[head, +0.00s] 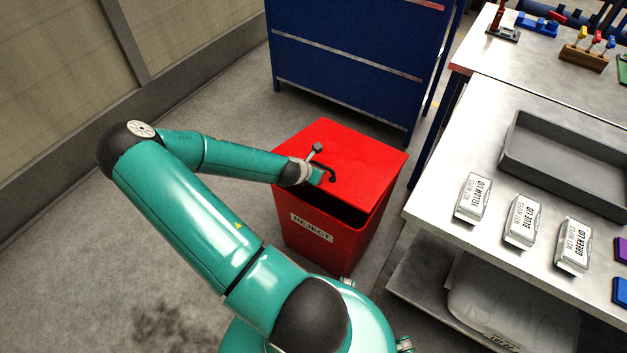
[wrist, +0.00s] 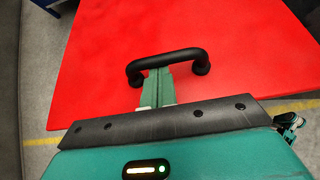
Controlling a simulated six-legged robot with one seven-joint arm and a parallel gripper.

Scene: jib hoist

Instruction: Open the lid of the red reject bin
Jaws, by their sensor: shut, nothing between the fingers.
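The red reject bin (head: 322,240) stands on the floor in the head view, with a REJECT label on its front. Its red lid (head: 355,155) is tilted up a little at the front, and a dark gap shows under its front edge. The lid also fills much of the wrist view (wrist: 230,50). A black handle (wrist: 165,60) is fixed on the lid. My gripper (wrist: 157,85) is shut and empty, its fingertips at the handle's bar, seemingly reaching under it. In the head view my gripper (head: 322,177) is at the lid's front part; contact is hard to tell.
A blue cabinet (head: 350,60) stands close behind the bin. A metal workbench (head: 440,205) at the right holds a grey tray (head: 530,170) and several wet wipes packs. Bare floor (head: 80,270) lies to the left.

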